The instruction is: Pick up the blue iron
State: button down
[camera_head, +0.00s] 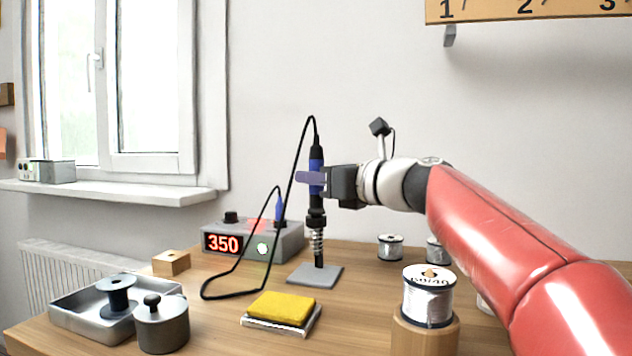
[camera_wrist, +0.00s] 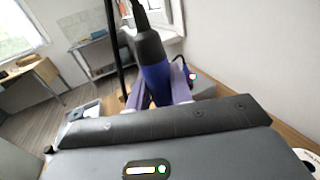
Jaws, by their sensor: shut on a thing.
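The blue iron (camera_head: 316,157) stands upright, with a black cable leaving its top. It also shows in the wrist view (camera_wrist: 155,72), between my two fingers. My gripper (camera_head: 311,177) is shut on its blue handle from the right. Below the handle, a coil-spring holder (camera_head: 317,243) rises on a grey plate (camera_head: 303,275). The iron's lower end is lined up with the spring; I cannot tell how deep it sits inside.
A grey station (camera_head: 290,245) reading 350 stands behind left; the cable loops beside it. A yellow sponge (camera_head: 281,308) lies in front. A metal tray (camera_head: 75,320) and lidded pot (camera_head: 162,328) are front left. Wire spools (camera_head: 428,305) stand at right under my arm.

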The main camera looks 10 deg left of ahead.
notch_tip(320, 180, up, 12)
jog(key=p, duration=0.6)
jog(key=v, duration=1.8)
jog(key=shift+b, duration=0.4)
jog(key=shift+w+f, duration=0.1)
